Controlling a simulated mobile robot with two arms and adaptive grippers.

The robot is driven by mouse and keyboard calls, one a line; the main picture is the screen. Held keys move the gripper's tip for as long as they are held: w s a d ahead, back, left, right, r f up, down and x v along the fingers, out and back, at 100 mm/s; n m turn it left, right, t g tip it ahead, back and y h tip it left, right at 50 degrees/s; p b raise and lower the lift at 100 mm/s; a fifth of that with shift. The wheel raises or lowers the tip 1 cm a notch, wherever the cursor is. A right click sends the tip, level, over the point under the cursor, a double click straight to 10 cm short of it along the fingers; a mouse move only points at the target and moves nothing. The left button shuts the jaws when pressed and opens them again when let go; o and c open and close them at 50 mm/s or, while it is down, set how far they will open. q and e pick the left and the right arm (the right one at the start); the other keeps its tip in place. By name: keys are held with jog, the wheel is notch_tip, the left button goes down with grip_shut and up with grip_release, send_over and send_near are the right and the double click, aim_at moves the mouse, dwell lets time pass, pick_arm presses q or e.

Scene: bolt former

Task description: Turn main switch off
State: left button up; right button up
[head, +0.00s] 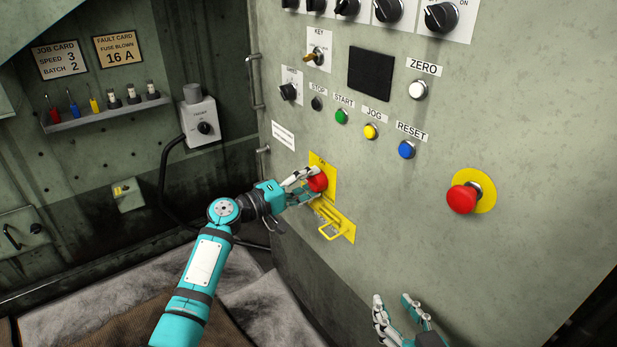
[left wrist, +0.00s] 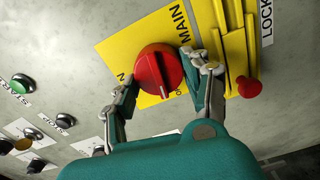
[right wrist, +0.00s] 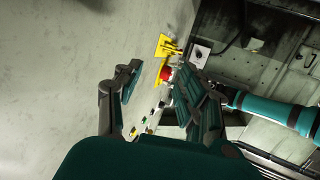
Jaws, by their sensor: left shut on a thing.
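The main switch is a red round knob (head: 318,182) on a yellow plate (head: 324,161) on the grey panel. My left gripper (head: 307,179) is shut on this knob. In the left wrist view the knob (left wrist: 158,72) has a raised ridge, with a finger on either side. Part of the label MAIN shows beside it, and fingers partly cover the position lettering. I cannot tell for sure which position the ridge marks. My right gripper (head: 396,305) is open and empty, low in front of the panel. The knob also shows small in the right wrist view (right wrist: 166,73).
A yellow lock bracket (head: 335,224) sits just below the switch plate. A red mushroom button (head: 462,198) on a yellow disc stands out to the right. START (head: 341,116), JOG (head: 371,131) and RESET (head: 406,149) buttons are above. A shelf (head: 105,112) holds fuses at left.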

pick_arm(q)
jog(key=shift+f+n+p, duration=0.1)
jog(key=shift+n+p, duration=0.3)
jog(key=shift+n, duration=0.5)
pick_arm(e)
jog(key=shift+s+d+f+g+h, duration=0.2)
jog(key=shift+s+f+g, duration=0.25)
jog(key=shift+f, duration=0.3)
jog(key=shift+s+d+f+g+h, duration=0.15)
jog(key=shift+s+d+f+g, duration=0.15)
jog(key=shift+f+g, duration=0.35)
jog(key=shift+s+d+f+g+h, duration=0.15)
jog(key=shift+s+f+g, duration=0.3)
jog(key=shift+f, duration=0.4)
pick_arm(q)
jog(key=o, duration=1.1)
jog(key=shift+o, duration=0.2)
jog(key=v, duration=1.2)
